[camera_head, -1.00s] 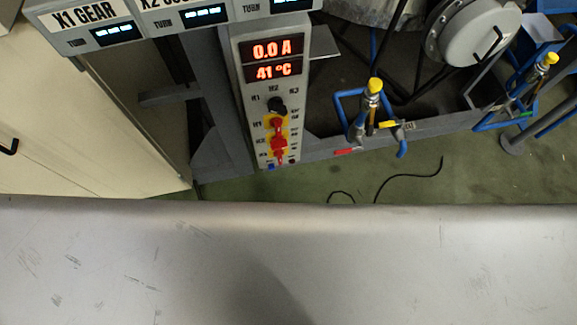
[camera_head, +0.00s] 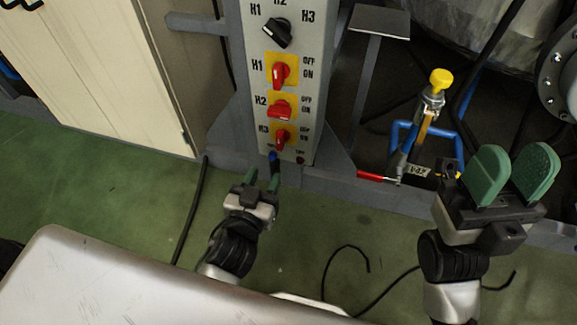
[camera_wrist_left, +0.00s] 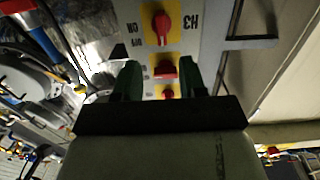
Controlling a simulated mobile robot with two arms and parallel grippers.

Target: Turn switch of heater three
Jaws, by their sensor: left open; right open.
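The heater three switch (camera_head: 283,138) is the lowest of three red knobs on yellow plates on the grey control panel (camera_head: 313,70). It is labelled H3, and its handle looks close to upright with a slight tilt. In the left wrist view the H3 switch (camera_wrist_left: 161,27) shows upside down near the top, beyond the fingers. My left gripper (camera_head: 262,176) is open and empty just below and left of this switch, apart from it in the picture. My right gripper (camera_head: 515,172) is open and empty at the right, far from the panel.
The H1 switch (camera_head: 281,73) and H2 switch (camera_head: 280,108) sit above H3; H2's handle lies sideways. A black selector (camera_head: 278,33) is higher. A yellow-capped valve (camera_head: 440,80) with blue pipes stands right of the panel. Cables lie on the green floor (camera_head: 130,195).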

